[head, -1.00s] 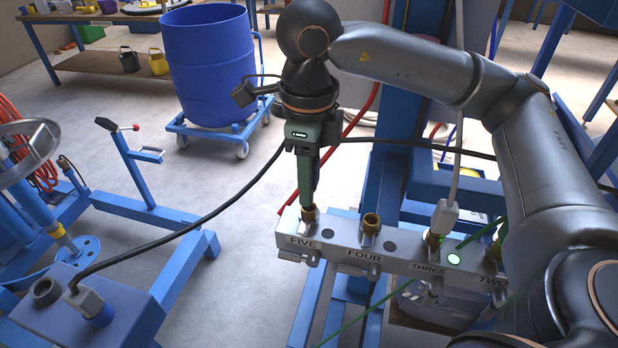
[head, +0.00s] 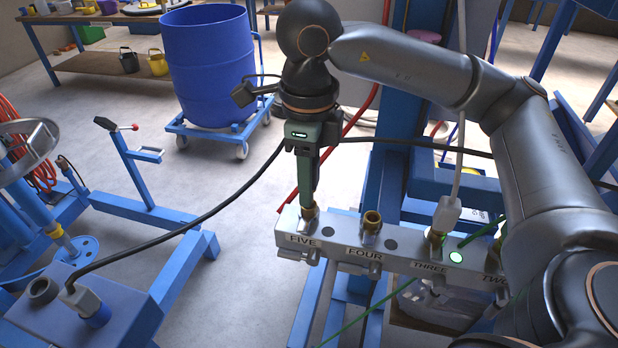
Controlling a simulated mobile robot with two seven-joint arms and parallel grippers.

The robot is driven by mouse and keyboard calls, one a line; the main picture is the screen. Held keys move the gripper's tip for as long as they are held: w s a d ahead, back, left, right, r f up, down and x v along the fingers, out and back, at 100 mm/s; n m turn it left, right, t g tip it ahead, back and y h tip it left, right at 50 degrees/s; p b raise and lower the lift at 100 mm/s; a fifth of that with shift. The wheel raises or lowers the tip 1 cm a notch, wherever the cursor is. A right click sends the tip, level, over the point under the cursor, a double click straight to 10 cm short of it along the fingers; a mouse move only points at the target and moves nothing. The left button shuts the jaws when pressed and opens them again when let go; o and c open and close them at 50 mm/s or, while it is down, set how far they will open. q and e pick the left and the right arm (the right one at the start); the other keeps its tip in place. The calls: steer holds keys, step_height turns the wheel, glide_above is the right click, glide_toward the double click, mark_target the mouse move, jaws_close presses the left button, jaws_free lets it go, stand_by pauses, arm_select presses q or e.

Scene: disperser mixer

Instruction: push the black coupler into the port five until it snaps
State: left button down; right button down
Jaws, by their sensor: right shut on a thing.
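My right gripper (head: 309,200) points straight down over port five (head: 308,213), at the left end of the grey port bar (head: 340,246). It is shut on the black coupler, which is mostly hidden between and behind the fingers. The brass fitting of port five shows just below the fingertips. The coupler appears to be on or right above this fitting; I cannot tell how deep it sits or whether it has snapped. A black hose (head: 205,217) runs from near the gripper down to a blue box at the lower left. My left gripper is not in view.
Port four (head: 371,222) is an open brass fitting right beside port five. A blue drum (head: 210,65) stands on a trolley behind. Blue frame bars (head: 160,215) lie at left.

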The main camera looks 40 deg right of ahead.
steer(key=shift+f+b, duration=1)
steer(key=shift+f, duration=0.15)
steer(key=shift+c, duration=2.4)
jaws_free()
steer(key=shift+r, duration=0.1)
step_height(320, 180, up, 12)
steer(key=p, duration=0.3)
steer(key=shift+r, duration=0.25)
steer(key=shift+c, duration=0.4)
